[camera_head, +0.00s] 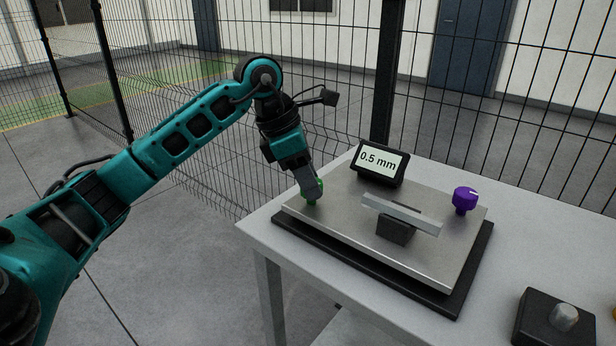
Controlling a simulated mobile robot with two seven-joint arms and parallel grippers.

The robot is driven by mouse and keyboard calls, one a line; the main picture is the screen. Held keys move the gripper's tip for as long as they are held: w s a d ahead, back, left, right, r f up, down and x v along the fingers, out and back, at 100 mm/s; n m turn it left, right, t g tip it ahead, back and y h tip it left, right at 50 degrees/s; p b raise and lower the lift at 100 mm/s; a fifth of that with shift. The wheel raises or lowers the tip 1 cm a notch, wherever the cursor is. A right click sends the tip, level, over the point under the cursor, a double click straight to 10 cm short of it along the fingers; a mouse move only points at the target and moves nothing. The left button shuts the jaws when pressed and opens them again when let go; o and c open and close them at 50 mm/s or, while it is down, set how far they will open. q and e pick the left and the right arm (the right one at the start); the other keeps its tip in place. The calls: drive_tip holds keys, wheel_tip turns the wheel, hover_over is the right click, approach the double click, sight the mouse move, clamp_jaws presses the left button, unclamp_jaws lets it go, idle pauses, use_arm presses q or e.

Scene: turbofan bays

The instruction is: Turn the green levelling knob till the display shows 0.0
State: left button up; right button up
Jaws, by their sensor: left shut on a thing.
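The green levelling knob (319,187) stands at the left corner of a metal levelling plate (345,228). My left gripper (311,192) comes down from above and is shut on the knob, hiding most of it. The display (380,164) stands at the back of the plate and reads 0.5 mm. A purple knob (464,199) stands at the plate's right corner, with a white mark on its top. A light metal bar (402,214) rests across a dark block (395,231) on the plate. My right gripper is not in view.
The plate lies on a black base (375,273) on a pale table (520,240). A dark block with a grey knob (564,317) sits at the front right. Wire fencing (450,120) stands behind the table. The table's right side is mostly clear.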

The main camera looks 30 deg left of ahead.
use_arm(q)
drive_tip(key=shift+c, duration=1.3)
drive_tip(key=shift+n, duration=0.3)
drive_tip(key=shift+n+t+y, duration=0.3)
drive_tip(key=shift+n+t, duration=0.2)
drive_tip(key=shift+n, duration=0.6)
drive_tip(key=shift+d+n+y+p, duration=0.1)
drive_tip(key=shift+n+y+p, duration=0.35)
drive_tip(key=shift+n, duration=1.05)
drive_tip(key=shift+t+y, duration=0.25)
drive_tip(key=shift+t, duration=0.05)
drive_tip(key=o, duration=1.1)
drive_tip(key=shift+s, duration=0.1)
drive_tip(key=shift+c, duration=0.2)
